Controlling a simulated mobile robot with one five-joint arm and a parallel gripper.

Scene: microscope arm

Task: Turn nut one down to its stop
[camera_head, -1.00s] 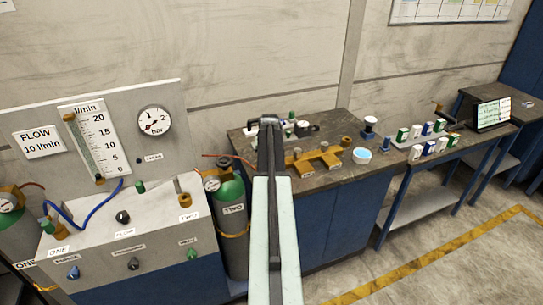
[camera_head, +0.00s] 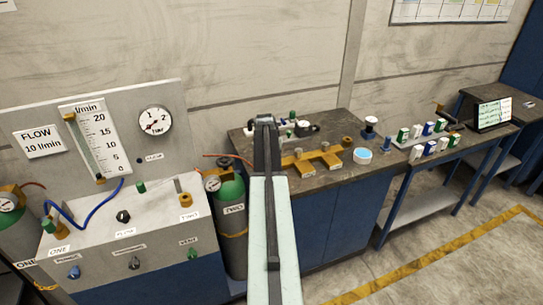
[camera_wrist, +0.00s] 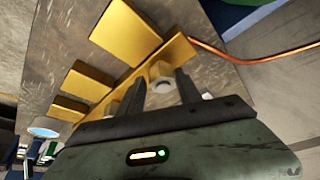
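In the wrist view my gripper (camera_wrist: 160,74) has its two dark fingers apart. A small grey round piece (camera_wrist: 162,83) shows in the gap between them, beside a yellow brass-coloured block (camera_wrist: 126,33). I cannot tell whether the fingers touch it. In the head view my arm reaches over the bench, and its front end hides the gripper's fingertips. A brass fitting (camera_head: 60,229) stands by the label ONE on the grey panel at the left.
The dark bench top (camera_head: 335,178) carries a toothed brass bracket (camera_head: 318,158), a blue-white round dish (camera_head: 362,156) and small bottles. A copper-coloured line (camera_wrist: 240,57) runs right from the block in the wrist view. A green cylinder (camera_head: 230,192) stands left of my arm.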

